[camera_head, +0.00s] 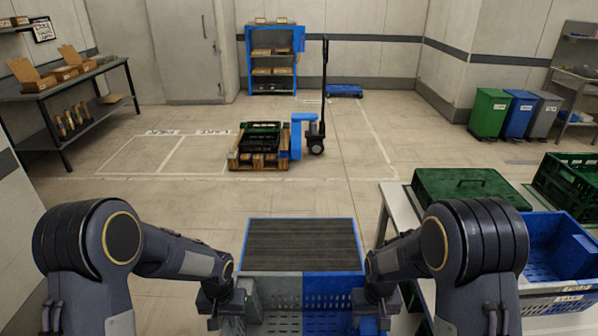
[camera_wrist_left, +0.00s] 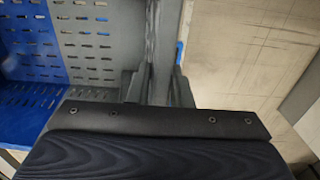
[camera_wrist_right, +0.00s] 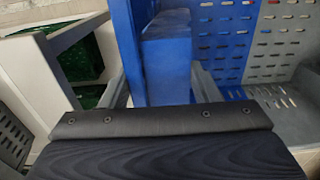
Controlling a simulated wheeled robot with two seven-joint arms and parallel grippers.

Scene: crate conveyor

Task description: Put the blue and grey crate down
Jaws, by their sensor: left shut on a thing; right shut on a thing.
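The blue and grey crate (camera_head: 302,299) is at the bottom middle of the head view, open at the top, with a slotted floor. Its left half is grey and its right half blue. My left gripper (camera_head: 236,298) is shut on its grey left wall, which the left wrist view shows between the fingers (camera_wrist_left: 160,85). My right gripper (camera_head: 366,298) is shut on its blue right wall, also between the fingers in the right wrist view (camera_wrist_right: 166,80). The crate looks roughly level and empty. Its underside is hidden, so I cannot tell whether it touches anything below.
A dark ribbed surface with blue edges (camera_head: 301,243) lies just beyond the crate. At right, a pale table (camera_head: 402,212) carries green crates (camera_head: 464,184) and a blue crate (camera_head: 560,285). A loaded pallet (camera_head: 244,163) and pallet jack stand farther back. Floor at left is clear.

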